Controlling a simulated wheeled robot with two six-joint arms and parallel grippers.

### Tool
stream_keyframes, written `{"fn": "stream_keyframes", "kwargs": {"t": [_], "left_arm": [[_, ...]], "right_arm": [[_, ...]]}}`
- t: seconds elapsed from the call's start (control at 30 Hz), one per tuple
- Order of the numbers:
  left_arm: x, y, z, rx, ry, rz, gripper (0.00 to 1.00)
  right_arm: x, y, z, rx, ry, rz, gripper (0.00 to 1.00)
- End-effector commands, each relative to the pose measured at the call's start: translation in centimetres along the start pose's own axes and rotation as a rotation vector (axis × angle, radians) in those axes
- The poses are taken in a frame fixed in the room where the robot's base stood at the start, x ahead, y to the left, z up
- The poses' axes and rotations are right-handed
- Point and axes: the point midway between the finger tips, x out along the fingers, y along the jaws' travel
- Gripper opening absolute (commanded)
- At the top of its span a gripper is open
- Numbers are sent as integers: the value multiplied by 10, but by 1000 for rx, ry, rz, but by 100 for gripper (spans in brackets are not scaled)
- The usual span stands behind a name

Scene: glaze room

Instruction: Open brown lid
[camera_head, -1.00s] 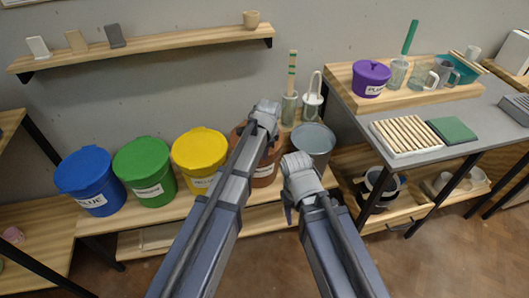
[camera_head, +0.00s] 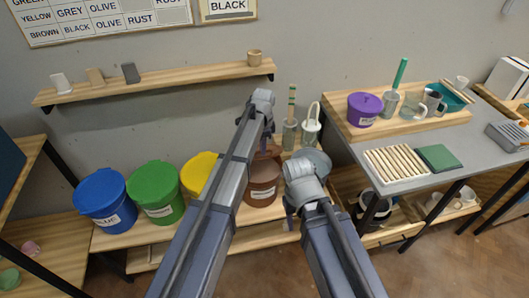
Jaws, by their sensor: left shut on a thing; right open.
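The brown bucket (camera_head: 263,184) stands on the low wooden bench between the yellow bucket and a grey one. My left gripper (camera_head: 267,143) is above and behind it, shut on the brown lid (camera_head: 273,152). The lid shows only in part behind my arm, and appears to be off the bucket's front rim. Whether it still touches the bucket at the back I cannot tell. My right gripper (camera_head: 290,219) is open and empty, low in front of the bench and right of the brown bucket; my wrist hides most of it.
Blue (camera_head: 103,200), green (camera_head: 155,192) and yellow (camera_head: 197,176) lidded buckets stand to the left. The grey bucket (camera_head: 318,160) is close on the right, partly behind my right wrist. Bottles with brushes (camera_head: 290,133) stand behind. A wall shelf (camera_head: 160,82) is above.

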Motion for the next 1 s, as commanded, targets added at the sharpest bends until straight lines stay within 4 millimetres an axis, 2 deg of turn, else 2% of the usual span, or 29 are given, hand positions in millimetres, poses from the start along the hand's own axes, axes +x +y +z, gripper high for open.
{"fn": "stream_keyframes", "kwargs": {"t": [0.03,0.2,0.8,0.83,1.0], "left_arm": [[-7,-16,0,-4,-1,-18,0],[-15,-28,1,-4,-2,-19,0],[-18,-33,2,-4,-2,-19,0],[-18,-33,2,-4,-1,-19,18],[-18,-31,1,-3,0,-16,38]], "right_arm": [[-8,1,0,0,0,0,50],[-16,2,1,0,0,0,50],[-20,2,1,0,0,0,50],[-20,2,1,0,0,0,50],[-20,2,1,0,0,0,50]]}}
